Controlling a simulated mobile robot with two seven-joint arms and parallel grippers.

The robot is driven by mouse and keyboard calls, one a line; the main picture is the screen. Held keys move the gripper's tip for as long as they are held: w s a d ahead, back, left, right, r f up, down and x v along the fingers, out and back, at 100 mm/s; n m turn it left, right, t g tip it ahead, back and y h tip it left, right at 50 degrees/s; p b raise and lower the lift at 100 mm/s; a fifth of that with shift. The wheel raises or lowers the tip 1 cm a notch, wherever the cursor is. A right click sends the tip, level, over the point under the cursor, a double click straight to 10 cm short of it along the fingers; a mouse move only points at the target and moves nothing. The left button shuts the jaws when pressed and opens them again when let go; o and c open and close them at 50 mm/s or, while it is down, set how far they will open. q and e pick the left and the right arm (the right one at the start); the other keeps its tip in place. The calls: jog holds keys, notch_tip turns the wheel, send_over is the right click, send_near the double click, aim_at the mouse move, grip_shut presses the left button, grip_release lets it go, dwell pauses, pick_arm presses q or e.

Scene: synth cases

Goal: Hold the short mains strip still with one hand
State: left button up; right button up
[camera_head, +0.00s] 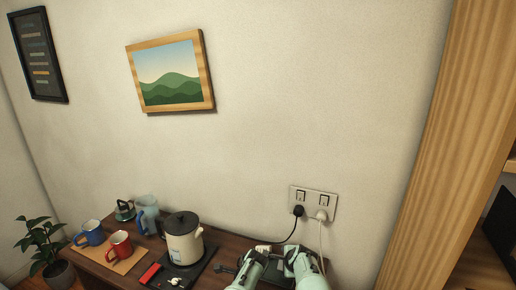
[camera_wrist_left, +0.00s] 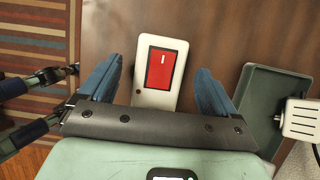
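The short mains strip (camera_wrist_left: 161,100) shows in the left wrist view as a white block with a red rocker switch, lying on the dark wooden table. My left gripper (camera_wrist_left: 159,65) is open, with one blue finger on each side of the strip and a visible gap on both sides. The strip's near end is hidden behind the gripper. My right gripper (camera_wrist_left: 62,96) shows at the left edge of that view, its fingers apart and empty. In the head view my two arms meet at the bottom, and I cannot make out the strip there.
A wall socket (camera_head: 314,203) holds a black and a white plug. A kettle (camera_head: 183,238) stands on a dark mat left of my arms. Blue (camera_head: 92,233) and red (camera_head: 120,245) mugs stand farther left. A green tray (camera_wrist_left: 262,112) and white plug (camera_wrist_left: 300,119) lie right of the strip.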

pick_arm(q)
jog(key=shift+v, duration=3.8)
jog(key=shift+f, duration=0.1)
